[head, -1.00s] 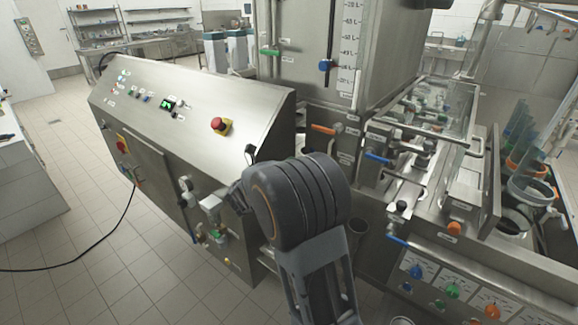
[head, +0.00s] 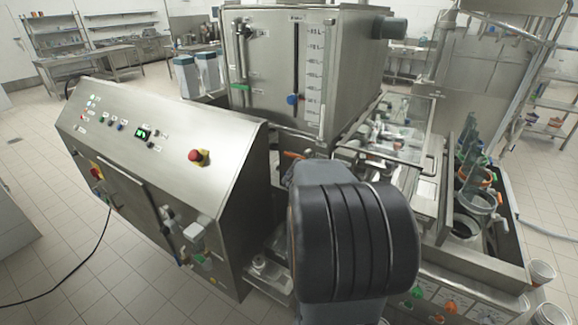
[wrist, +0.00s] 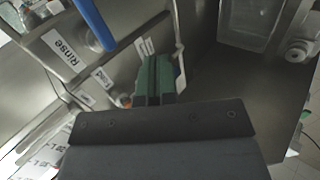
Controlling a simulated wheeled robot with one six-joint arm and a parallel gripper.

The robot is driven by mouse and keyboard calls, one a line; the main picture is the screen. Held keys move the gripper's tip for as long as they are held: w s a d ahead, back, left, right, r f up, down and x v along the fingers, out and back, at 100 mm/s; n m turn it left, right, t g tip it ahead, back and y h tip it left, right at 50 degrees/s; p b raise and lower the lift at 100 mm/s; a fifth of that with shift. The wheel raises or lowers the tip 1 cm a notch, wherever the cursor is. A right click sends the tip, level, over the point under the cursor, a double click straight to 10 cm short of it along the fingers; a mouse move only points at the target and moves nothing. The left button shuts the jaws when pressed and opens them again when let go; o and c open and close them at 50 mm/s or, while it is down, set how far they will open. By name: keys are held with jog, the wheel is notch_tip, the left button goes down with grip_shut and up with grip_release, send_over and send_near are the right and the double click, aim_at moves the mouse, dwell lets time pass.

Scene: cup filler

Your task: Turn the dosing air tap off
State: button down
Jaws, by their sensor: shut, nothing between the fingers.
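My gripper (wrist: 153,78) shows in the wrist view with its green fingers together and nothing between them. In the head view my arm hides it. A blue lever handle (wrist: 94,24) lies at the top left of the wrist view, beside a label reading "Rinse" (wrist: 63,55). The fingertips are to its right and lower in the picture. A small orange part (wrist: 125,101) shows just left of the fingers, mostly hidden. In the head view an orange handle (head: 293,155) shows beside my arm. I cannot tell which tap is the dosing air tap.
The sloped control cabinet (head: 170,125) with a red emergency button (head: 199,157) stands on the left. The steel hopper (head: 265,70) stands behind my arm. Cup holders (head: 477,200) are on the right. Steel panels surround the fingers closely.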

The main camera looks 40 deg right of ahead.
jog(key=w+a+r+m+t+y, duration=0.1)
jog(key=w+r+m+t, duration=0.2)
jog(key=m, duration=0.7)
jog(key=w+a+r+m+t, duration=0.15)
jog(key=w+m+t, duration=0.25)
jog(key=m, duration=0.7)
jog(key=a+f+b+x, duration=0.1)
jog(key=a+b+x, duration=0.1)
jog(key=b+x, duration=0.8)
jog(key=shift+a+x, duration=0.2)
jog(key=shift+x, duration=1.3)
jog(key=shift+w+f, duration=0.1)
jog(key=shift+f, duration=0.05)
